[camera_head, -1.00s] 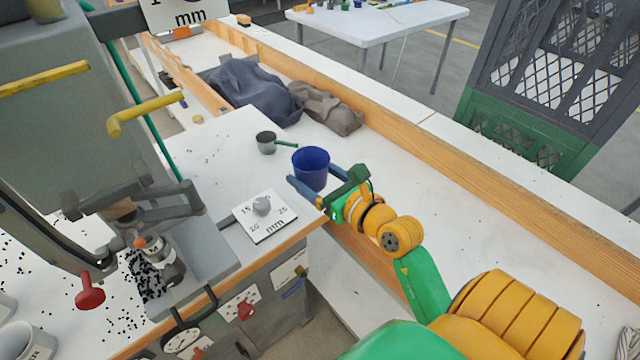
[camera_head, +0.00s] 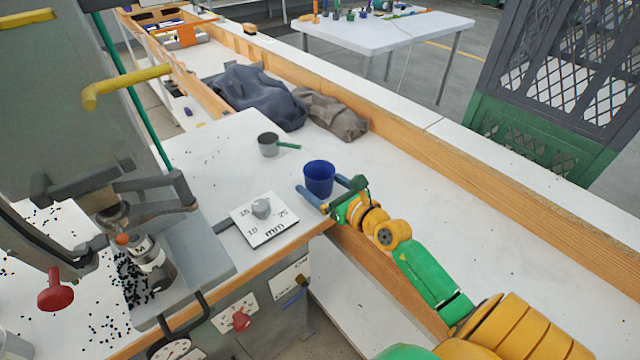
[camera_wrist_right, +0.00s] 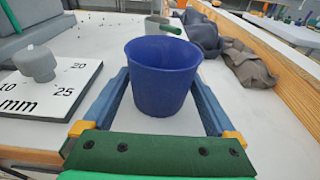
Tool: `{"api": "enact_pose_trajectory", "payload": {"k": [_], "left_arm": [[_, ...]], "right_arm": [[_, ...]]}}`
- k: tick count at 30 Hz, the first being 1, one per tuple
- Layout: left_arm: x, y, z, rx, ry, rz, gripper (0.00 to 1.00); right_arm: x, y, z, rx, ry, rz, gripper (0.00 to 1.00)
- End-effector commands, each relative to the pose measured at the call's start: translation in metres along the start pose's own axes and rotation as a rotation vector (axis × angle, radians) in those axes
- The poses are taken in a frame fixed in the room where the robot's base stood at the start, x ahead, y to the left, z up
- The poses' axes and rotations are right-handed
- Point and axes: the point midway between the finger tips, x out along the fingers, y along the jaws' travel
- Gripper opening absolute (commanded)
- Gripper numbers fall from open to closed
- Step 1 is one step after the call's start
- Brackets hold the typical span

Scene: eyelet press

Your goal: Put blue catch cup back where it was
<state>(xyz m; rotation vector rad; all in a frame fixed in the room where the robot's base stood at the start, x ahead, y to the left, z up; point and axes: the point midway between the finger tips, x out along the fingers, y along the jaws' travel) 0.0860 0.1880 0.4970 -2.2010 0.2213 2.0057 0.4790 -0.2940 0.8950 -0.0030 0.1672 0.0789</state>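The blue catch cup (camera_head: 319,179) is upright at the right end of the white press table (camera_head: 215,160), to the right of the mm card. My right gripper (camera_head: 320,187) reaches in from the right with one finger on each side of the cup. In the right wrist view, the cup (camera_wrist_right: 162,75) fills the space between the fingers (camera_wrist_right: 162,85), and they look closed on its sides. The cup hides the fingertips. Whether its base touches the surface is hard to tell. My left gripper is not in view.
The mm card (camera_head: 265,228) with a grey knob lies just left of the cup. A small grey cup with a green handle (camera_head: 268,145) stands behind it. The press (camera_head: 150,240) is at left. Dark cloth (camera_head: 255,95) lies farther back. The bench (camera_head: 440,200) at right is clear.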

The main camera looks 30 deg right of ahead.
Motion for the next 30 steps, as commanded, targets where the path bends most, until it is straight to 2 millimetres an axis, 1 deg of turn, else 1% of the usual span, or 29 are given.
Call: {"api": "enact_pose_trajectory", "payload": {"k": [8,10,14,17,21,24,27,30], "left_arm": [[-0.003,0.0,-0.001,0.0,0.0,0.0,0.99],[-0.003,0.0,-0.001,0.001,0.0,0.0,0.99],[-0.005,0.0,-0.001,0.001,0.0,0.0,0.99],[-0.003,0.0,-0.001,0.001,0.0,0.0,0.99],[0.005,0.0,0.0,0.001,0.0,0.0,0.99],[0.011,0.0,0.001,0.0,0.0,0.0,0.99],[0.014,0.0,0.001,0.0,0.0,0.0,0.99],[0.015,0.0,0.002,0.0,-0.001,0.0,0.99]], "right_arm": [[-0.001,0.0,0.003,0.001,0.0,0.0,1.0],[-0.005,0.001,0.004,0.001,0.001,0.001,1.0],[-0.028,0.001,0.003,0.0,0.003,0.002,1.0],[-0.051,0.001,0.002,-0.001,0.004,0.002,1.0],[-0.085,0.0,-0.002,-0.001,0.005,0.0,1.0],[-0.103,0.0,-0.001,-0.001,0.004,0.001,1.0],[-0.115,0.0,0.0,0.0,0.002,0.001,1.0],[-0.12,0.0,0.002,0.0,0.0,0.001,1.0]]}}
